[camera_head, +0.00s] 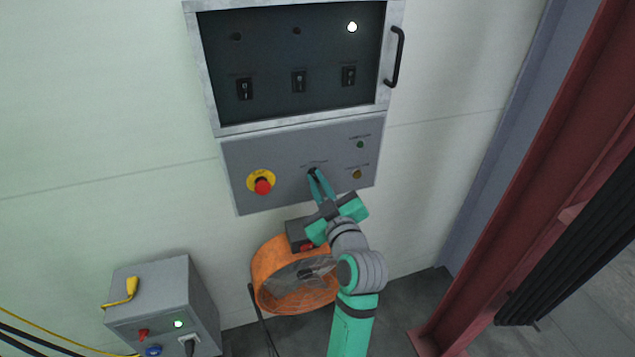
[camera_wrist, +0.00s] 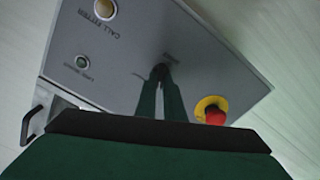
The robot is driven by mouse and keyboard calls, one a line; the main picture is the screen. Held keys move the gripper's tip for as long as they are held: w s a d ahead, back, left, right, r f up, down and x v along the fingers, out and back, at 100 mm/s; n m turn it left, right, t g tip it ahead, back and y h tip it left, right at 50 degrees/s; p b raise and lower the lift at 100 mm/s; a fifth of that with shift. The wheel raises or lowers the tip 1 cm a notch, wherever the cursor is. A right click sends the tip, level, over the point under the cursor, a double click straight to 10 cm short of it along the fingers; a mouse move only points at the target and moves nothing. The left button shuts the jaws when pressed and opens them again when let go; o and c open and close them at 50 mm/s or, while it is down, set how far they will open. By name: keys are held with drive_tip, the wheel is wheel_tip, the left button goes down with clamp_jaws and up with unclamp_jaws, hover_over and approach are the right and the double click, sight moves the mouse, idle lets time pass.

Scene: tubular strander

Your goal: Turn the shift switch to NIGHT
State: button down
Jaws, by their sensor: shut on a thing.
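The shift switch (camera_head: 312,172) is a small dark knob in the middle of the grey control panel (camera_head: 290,192). My gripper (camera_head: 315,178) reaches up to it from below, with its two teal fingers closed on the knob. In the wrist view the fingertips (camera_wrist: 160,72) meet at the dark knob, and the fingers cover most of it. The switch's labels are too small and blurred to read, so its pointing direction cannot be told.
A red emergency button (camera_head: 263,186) on a yellow ring sits left of the switch. A green lamp (camera_head: 360,145) and an amber button (camera_head: 357,174) sit right. Above is a dark windowed cabinet (camera_head: 215,60) with a handle (camera_head: 396,57). An orange fan (camera_head: 268,292) stands below.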

drive_tip(key=shift+d+f+m, duration=0.1)
drive_tip(key=shift+d+m, duration=0.05)
drive_tip(key=shift+m, duration=3.4)
drive_tip(key=shift+d+f+m, duration=0.1)
drive_tip(key=shift+m, duration=3.45)
drive_tip(key=c, duration=1.9)
unclamp_jaws()
drive_tip(key=shift+r, duration=0.1)
drive_tip(key=shift+o, duration=0.2)
drive_tip(key=v, duration=1)
drive_tip(key=shift+s+d, duration=0.15)
drive_tip(key=shift+s, duration=0.2)
